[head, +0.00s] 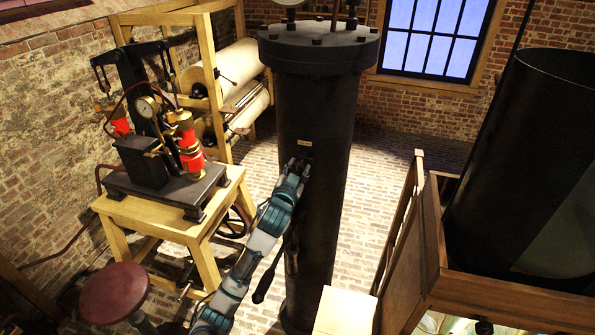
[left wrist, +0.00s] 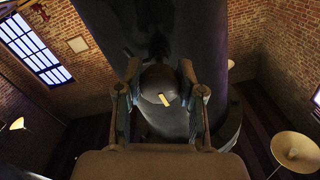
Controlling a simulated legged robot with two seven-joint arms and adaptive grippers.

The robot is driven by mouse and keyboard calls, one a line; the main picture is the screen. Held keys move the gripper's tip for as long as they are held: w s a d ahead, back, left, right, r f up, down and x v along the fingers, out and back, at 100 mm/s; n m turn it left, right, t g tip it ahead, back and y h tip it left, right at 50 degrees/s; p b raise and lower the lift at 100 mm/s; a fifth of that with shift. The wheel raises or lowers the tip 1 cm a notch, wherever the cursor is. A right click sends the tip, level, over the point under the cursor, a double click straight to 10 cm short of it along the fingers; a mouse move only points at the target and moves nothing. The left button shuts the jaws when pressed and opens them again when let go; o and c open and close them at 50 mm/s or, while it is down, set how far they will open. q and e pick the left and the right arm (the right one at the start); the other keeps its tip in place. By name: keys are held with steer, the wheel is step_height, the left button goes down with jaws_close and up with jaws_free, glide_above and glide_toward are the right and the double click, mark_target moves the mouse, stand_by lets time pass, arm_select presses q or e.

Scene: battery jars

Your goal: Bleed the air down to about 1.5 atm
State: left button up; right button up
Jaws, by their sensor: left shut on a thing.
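A tall dark cylinder (head: 317,110) with a bolted flange lid stands in the middle of the head view. A small brass plate (head: 305,142) is on its front. A round gauge (head: 290,3) on top is cut off by the frame edge, and its reading cannot be read. My left gripper (head: 298,164) reaches the cylinder's front just below the plate. In the left wrist view its fingers are closed on a round dark knob (left wrist: 158,80) with a pale mark on its face. The head view hides this knob behind the gripper. My right gripper is not in view.
A wooden stand (head: 170,215) at left carries a pump-like machine with a small gauge (head: 147,106). A red round stool (head: 114,292) is in front. A black-handled lever (head: 268,280) hangs beside the cylinder. A wooden frame (head: 440,225) with a large dark vessel (head: 520,150) stands at right.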

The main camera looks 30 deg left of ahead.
arm_select(q)
steer(key=shift+r, duration=0.15)
steer(key=shift+a, duration=0.1)
steer(key=shift+n, duration=0.5)
steer(key=shift+o, duration=0.2)
steer(key=shift+n, duration=0.9)
steer(key=shift+o, duration=0.5)
steer(key=n, duration=0.2)
steer(key=shift+s+a+r+n, duration=0.1)
steer(key=shift+s+a+n, duration=0.1)
steer(key=shift+a+n, duration=0.15)
steer(key=shift+d, duration=0.3)
steer(key=shift+c, duration=0.8)
steer(key=shift+w+d, duration=0.15)
steer(key=shift+d, duration=0.25)
steer(key=m, duration=0.3)
steer(key=shift+a+m, duration=0.15)
steer(key=shift+m, duration=0.2)
steer(key=shift+a, duration=0.1)
steer(key=shift+f, duration=0.25)
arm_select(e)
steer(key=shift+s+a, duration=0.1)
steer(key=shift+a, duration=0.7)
